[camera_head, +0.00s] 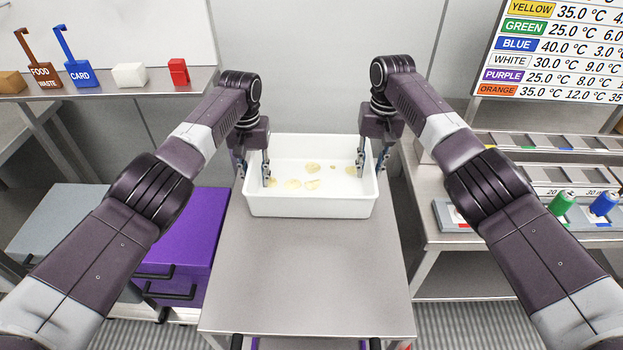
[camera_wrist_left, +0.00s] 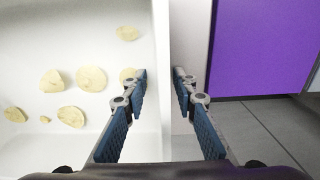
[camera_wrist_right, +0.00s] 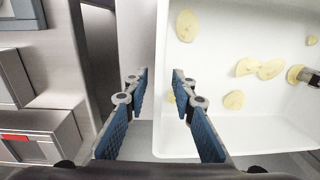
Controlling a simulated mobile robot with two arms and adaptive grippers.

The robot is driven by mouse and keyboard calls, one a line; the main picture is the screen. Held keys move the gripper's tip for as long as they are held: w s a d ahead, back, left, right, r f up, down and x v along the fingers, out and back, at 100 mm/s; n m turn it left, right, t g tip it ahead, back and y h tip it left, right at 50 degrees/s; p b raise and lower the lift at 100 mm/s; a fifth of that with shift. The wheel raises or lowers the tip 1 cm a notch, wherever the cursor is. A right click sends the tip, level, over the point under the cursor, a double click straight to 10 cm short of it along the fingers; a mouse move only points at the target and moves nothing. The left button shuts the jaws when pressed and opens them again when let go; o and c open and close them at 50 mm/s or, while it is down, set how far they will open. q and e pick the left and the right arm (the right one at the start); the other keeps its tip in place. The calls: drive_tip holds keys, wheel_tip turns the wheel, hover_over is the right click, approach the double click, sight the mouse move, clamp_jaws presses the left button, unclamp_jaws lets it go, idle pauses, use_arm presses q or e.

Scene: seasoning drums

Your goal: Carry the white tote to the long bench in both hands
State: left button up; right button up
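The white tote (camera_head: 310,206) stands on a steel table in the head view, with several pale yellow chips (camera_head: 312,184) on its floor. My left gripper (camera_head: 254,172) is at the tote's left side, one finger inside and one outside the wall. In the left wrist view its fingers (camera_wrist_left: 161,82) are apart, with the tote wall (camera_wrist_left: 162,50) between them. My right gripper (camera_head: 372,166) straddles the right wall the same way. In the right wrist view its fingers (camera_wrist_right: 160,77) are apart around the wall (camera_wrist_right: 155,40). Which surface is the long bench I cannot tell.
The steel table (camera_head: 310,275) is bare in front of the tote. A purple drawer cabinet (camera_head: 190,240) stands to its left. A shelf at the left (camera_head: 120,90) holds small bins and blocks. At the right, a bench (camera_head: 470,240) carries racks and green and blue drums.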

sight(252, 163)
use_arm(q)
drive_tip(key=shift+c, duration=0.6)
use_arm(e)
drive_tip(key=shift+c, duration=0.5)
use_arm(q)
clamp_jaws()
use_arm(e)
clamp_jaws()
use_arm(q)
drive_tip(key=shift+a, duration=0.1)
use_arm(e)
drive_tip(key=shift+r, duration=0.15)
